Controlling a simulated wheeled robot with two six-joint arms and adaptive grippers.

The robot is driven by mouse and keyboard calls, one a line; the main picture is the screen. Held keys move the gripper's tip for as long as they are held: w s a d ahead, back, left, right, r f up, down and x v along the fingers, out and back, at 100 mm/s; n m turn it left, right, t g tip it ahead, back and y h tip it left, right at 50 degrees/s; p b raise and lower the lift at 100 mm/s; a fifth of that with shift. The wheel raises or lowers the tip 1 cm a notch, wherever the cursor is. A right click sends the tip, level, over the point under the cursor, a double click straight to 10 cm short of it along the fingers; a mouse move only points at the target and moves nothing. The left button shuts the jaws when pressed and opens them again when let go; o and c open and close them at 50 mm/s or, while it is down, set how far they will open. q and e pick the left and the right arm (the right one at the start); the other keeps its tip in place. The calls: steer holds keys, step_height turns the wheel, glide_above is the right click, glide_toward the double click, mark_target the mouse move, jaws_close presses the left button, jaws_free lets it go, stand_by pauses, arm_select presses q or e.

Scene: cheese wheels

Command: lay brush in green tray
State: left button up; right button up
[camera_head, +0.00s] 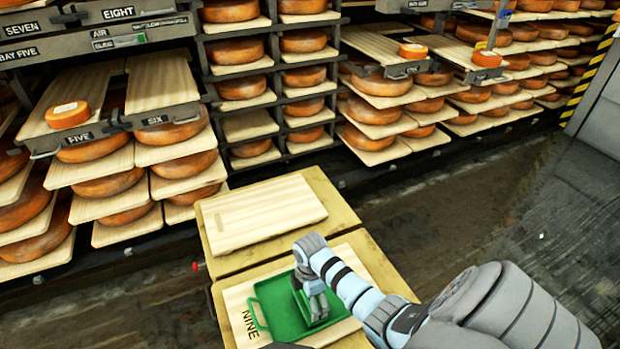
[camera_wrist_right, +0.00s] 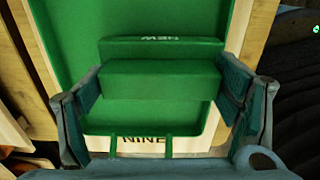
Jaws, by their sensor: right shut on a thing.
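The green tray (camera_head: 273,302) lies on a pale board marked NINE, with its loop handle at the left; it also shows in the wrist view (camera_wrist_right: 85,20). My right gripper (camera_head: 318,304) points down over the tray. In the wrist view its fingers (camera_wrist_right: 160,88) are shut on the sides of a green block-shaped thing (camera_wrist_right: 158,80), which I take as the brush. No bristles are visible. The brush is over the tray's floor; I cannot tell whether it touches. My left gripper is not in view.
The pale board (camera_head: 237,296) rests on a wooden stand, with a second bare board (camera_head: 262,212) behind it. Racks of cheese wheels (camera_head: 100,187) stand left and behind. Open dark floor (camera_head: 470,215) lies to the right.

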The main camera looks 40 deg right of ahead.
steer(key=shift+f, duration=0.1)
steer(key=o, duration=1)
steer(key=shift+o, duration=0.2)
step_height(320, 180, up, 12)
steer(key=p, duration=0.5)
steer(key=shift+r+p, duration=0.2)
steer(key=shift+p, duration=0.15)
